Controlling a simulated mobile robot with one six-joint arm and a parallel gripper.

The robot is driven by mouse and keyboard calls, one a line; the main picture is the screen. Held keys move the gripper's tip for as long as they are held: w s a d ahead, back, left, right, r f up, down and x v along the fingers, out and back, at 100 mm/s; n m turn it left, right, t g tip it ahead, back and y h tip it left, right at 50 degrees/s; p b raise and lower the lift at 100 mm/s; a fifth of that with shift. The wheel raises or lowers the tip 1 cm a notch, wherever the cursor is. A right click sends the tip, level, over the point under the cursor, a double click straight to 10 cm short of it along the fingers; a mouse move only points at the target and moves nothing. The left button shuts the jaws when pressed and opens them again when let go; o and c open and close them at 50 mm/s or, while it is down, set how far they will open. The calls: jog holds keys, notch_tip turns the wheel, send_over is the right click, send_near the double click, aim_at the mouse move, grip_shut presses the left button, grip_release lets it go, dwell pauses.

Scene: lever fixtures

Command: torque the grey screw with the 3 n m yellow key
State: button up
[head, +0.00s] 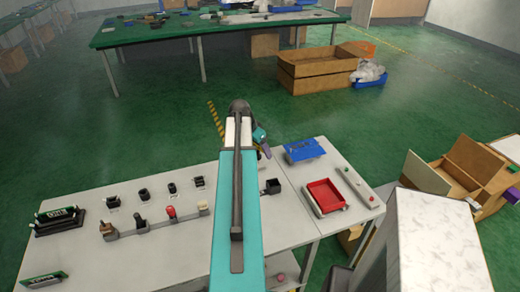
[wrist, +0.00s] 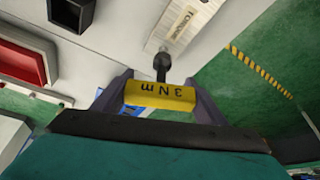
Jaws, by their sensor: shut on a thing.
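The yellow key (wrist: 160,96), marked 3 N m, is held between the two dark fingers of my gripper (wrist: 160,102) in the wrist view. In the head view my arm hides the key, and my gripper (head: 263,150) shows only partly, near the far edge of the table.
A black open box (head: 270,186) stands just right of my arm. A red tray (head: 309,193) and a blue item (head: 303,150) lie on the right table. Several black holders (head: 143,194) and a bar with coloured knobs (head: 157,229) stand on the left.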

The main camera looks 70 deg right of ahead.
jog(key=shift+f+b, duration=0.75)
jog(key=shift+f, duration=0.45)
jog(key=shift+m, duration=0.3)
jog(key=shift+s+a+m+g+y, duration=0.1)
jog(key=shift+m+g+y, duration=0.3)
jog(key=shift+m, duration=0.85)
jog(key=shift+s+m+g+y, duration=0.1)
jog(key=shift+m+g+y, duration=0.25)
jog(key=shift+m, duration=0.9)
jog(key=m, duration=0.2)
jog(key=m+y, duration=0.1)
jog(key=m, duration=0.1)
jog(key=m+g+y, duration=0.1)
jog(key=m, duration=0.1)
jog(key=shift+a, duration=0.25)
jog(key=m, duration=0.2)
jog(key=m+y, duration=0.1)
jog(key=m, duration=0.1)
jog(key=m+y, duration=0.1)
jog(key=m, duration=0.1)
jog(key=shift+a+t+y, duration=0.25)
jog(key=shift+a+t, duration=0.05)
jog(key=shift+t, duration=0.05)
jog(key=shift+w+a+m+t+y, duration=0.15)
jog(key=shift+m+t+y, duration=0.2)
jog(key=shift+m, duration=1)
jog(key=shift+s+a+m+t+y, duration=0.1)
jog(key=shift+m+t+y, duration=0.25)
jog(key=shift+m, duration=1)
jog(key=shift+r, duration=0.15)
